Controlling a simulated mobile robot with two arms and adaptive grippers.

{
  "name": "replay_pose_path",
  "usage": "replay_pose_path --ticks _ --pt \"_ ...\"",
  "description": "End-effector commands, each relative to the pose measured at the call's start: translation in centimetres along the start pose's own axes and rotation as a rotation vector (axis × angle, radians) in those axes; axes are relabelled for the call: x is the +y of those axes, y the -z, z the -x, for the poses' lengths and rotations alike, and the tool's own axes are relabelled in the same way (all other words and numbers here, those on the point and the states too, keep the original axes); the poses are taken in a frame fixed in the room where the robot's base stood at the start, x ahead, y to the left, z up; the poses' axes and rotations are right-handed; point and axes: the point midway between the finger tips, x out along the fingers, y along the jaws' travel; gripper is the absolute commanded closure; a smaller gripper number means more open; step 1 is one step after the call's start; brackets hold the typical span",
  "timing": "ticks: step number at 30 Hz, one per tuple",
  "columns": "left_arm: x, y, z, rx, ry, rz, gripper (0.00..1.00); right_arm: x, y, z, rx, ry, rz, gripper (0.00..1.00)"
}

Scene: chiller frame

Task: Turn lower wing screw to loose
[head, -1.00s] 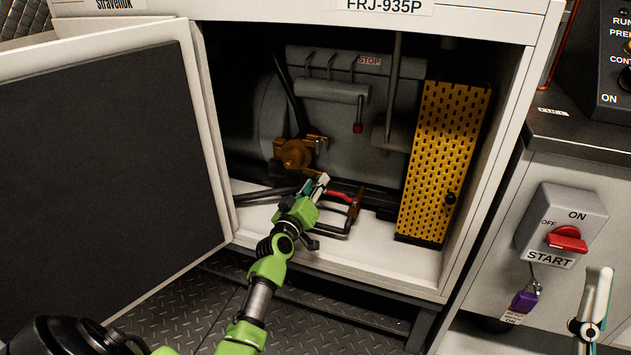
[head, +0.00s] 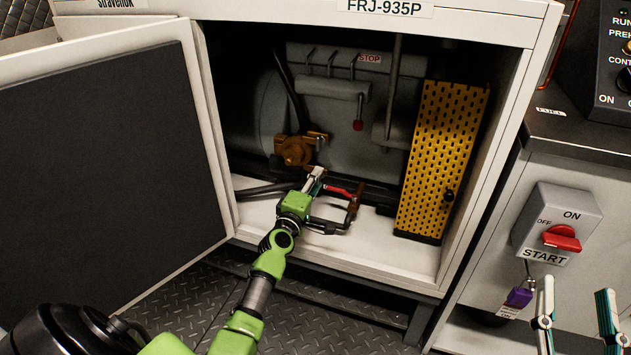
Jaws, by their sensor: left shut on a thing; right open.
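A yellow perforated panel (head: 437,150) stands at the right inside the open cabinet. A small dark knob (head: 450,196), which looks like the lower wing screw, sits low on its right side. No gripper touches it. My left gripper (head: 334,196) reaches in low, left of the panel. It is closed at a red lever (head: 340,190) beside a brown fitting (head: 355,203); the exact contact is too small to see clearly. My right gripper (head: 576,318) is open and empty at the lower right, outside the cabinet, with its two fingers well apart.
The cabinet door (head: 105,170) hangs open at the left. A brown valve (head: 295,150) sits behind my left gripper. Dark hoses run along the cabinet floor. A switch box with a red knob (head: 562,238) and a purple padlock (head: 519,297) are near my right gripper.

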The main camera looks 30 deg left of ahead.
Motion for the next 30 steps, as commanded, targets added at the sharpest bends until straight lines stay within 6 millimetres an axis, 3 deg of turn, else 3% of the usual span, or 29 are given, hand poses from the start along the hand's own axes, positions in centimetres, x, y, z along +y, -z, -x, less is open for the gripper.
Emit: replay_pose_path --ticks 23,24,25,30 --pt "-0.20 0.04 0.04 0.001 0.003 0.096 0.91 0.10 -0.50 0.01 -0.024 -0.002 0.001 0.55" --pt "-0.20 0.04 0.04 0.001 0.003 0.096 0.59 0.10 -0.49 0.01 -0.024 -0.002 0.001 0.55" --pt "-0.20 0.04 0.04 0.001 0.003 0.096 0.53 0.10 -0.49 0.01 -0.023 -0.002 0.001 0.55" --pt "-0.13 0.02 0.02 0.001 0.002 0.096 0.53 0.10 -0.45 0.02 -0.022 -0.002 0.001 0.55"
